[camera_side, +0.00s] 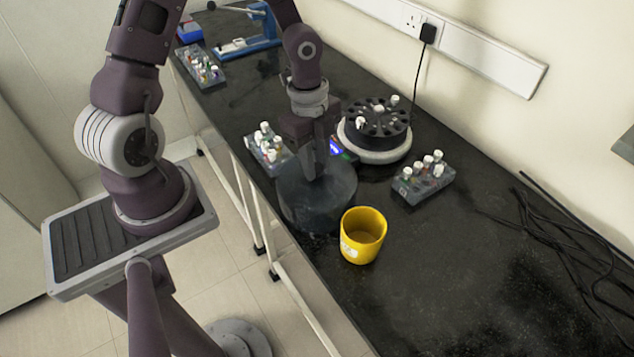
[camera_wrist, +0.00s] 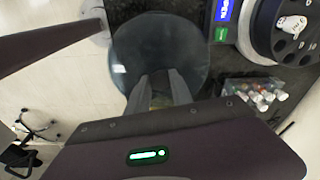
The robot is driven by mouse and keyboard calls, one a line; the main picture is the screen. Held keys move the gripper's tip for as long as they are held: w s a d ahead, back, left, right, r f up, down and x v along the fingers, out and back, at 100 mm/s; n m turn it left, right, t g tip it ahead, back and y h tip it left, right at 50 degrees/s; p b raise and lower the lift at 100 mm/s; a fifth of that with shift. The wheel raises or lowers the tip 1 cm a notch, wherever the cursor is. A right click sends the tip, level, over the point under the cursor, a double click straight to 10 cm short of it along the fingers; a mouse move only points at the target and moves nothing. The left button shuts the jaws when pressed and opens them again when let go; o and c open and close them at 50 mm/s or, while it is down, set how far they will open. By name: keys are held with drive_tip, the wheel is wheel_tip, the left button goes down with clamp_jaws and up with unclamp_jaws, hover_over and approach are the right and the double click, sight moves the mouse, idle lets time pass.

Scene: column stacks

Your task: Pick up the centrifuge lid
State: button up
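The centrifuge lid is a dark, smoky, see-through round cover (camera_side: 318,203) at the bench's front edge, left of the yellow mug. In the wrist view the lid (camera_wrist: 160,42) is a dark disc in the upper middle, reaching across the bench edge. My gripper (camera_side: 312,176) is directly above the lid with its fingers down at the lid's top. In the wrist view the fingertips of my gripper (camera_wrist: 160,82) overlap the lid's near part, with a narrow gap between them. Whether they grip the lid's top is unclear, as is whether the lid rests on the bench.
The open centrifuge (camera_side: 375,157), with white-capped tubes in its rotor, stands behind the lid. A yellow mug (camera_side: 362,235) stands close to the lid's right. Tube racks stand behind the lid (camera_side: 268,156) and right of the centrifuge (camera_side: 424,187). Black cables (camera_side: 575,245) lie at right.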

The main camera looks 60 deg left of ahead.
clamp_jaws()
idle(1.1)
